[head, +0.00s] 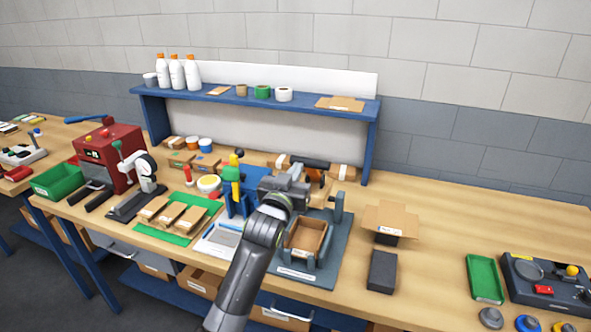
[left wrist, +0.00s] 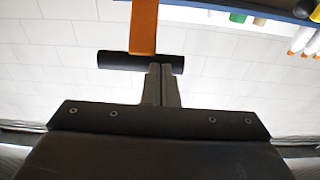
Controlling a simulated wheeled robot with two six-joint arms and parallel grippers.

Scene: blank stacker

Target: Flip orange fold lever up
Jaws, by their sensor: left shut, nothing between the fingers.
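The orange fold lever (head: 314,163) is behind my left gripper in the head view, partly hidden by it. In the left wrist view the lever (left wrist: 144,25) is a flat orange bar ending in a black crossbar handle (left wrist: 115,60). My left gripper (head: 294,173) is shut and empty. In the left wrist view its fingertips (left wrist: 160,68) overlap the crossbar, right of the orange bar; I cannot tell whether they touch it. Below the gripper, an open brown carton (head: 305,238) sits in the grey fold fixture (head: 333,262). My right gripper is not in view.
A blue press-like device (head: 234,203) with yellow and green parts stands close to the left of my arm. A blue shelf (head: 330,108) stands behind.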

